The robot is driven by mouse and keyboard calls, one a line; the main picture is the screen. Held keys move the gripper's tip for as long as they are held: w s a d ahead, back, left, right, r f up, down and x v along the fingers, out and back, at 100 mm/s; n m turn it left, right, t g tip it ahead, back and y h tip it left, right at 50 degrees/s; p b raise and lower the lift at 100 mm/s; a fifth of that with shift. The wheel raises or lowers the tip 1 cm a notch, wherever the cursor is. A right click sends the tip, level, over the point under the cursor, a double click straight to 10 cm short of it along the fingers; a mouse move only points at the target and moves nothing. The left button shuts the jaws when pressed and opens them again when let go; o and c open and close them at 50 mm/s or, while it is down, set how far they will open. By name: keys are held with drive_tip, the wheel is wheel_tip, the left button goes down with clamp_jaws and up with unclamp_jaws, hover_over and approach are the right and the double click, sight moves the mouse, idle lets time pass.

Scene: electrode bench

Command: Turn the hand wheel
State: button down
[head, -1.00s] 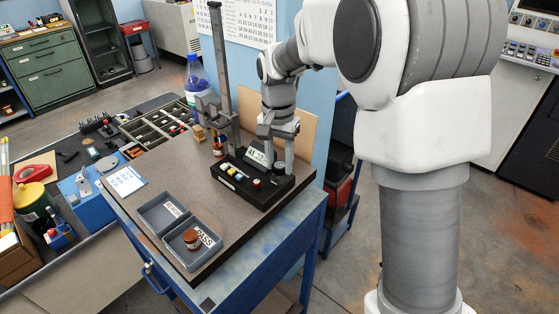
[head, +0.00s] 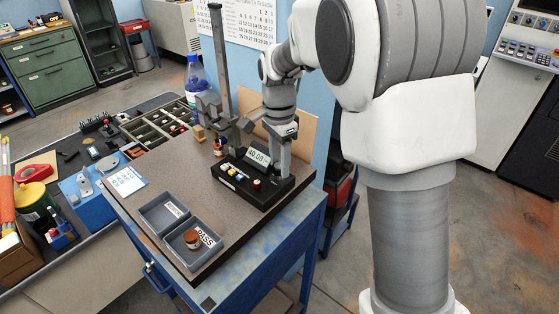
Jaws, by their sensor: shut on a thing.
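The test stand (head: 219,75) has a tall dark column with a grey carriage (head: 228,122) low on it. Its black base (head: 250,186) carries coloured buttons and a display (head: 257,156) that appears to read 40.08. My gripper (head: 276,150) points down just right of the column, behind the display. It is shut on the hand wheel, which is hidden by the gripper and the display. A small brown bottle (head: 217,148) with a red part stands at the left of the stand.
Two grey trays stand at the bench's front; the nearer one (head: 212,250), marked PASS, holds a brown jar (head: 192,239). A blue-capped bottle (head: 196,78) stands behind the sectioned box (head: 150,128). The brown bench top (head: 180,180) is clear between trays and stand.

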drive_tip(key=shift+r, duration=0.1)
drive_tip(key=shift+c, duration=2.2)
unclamp_jaws()
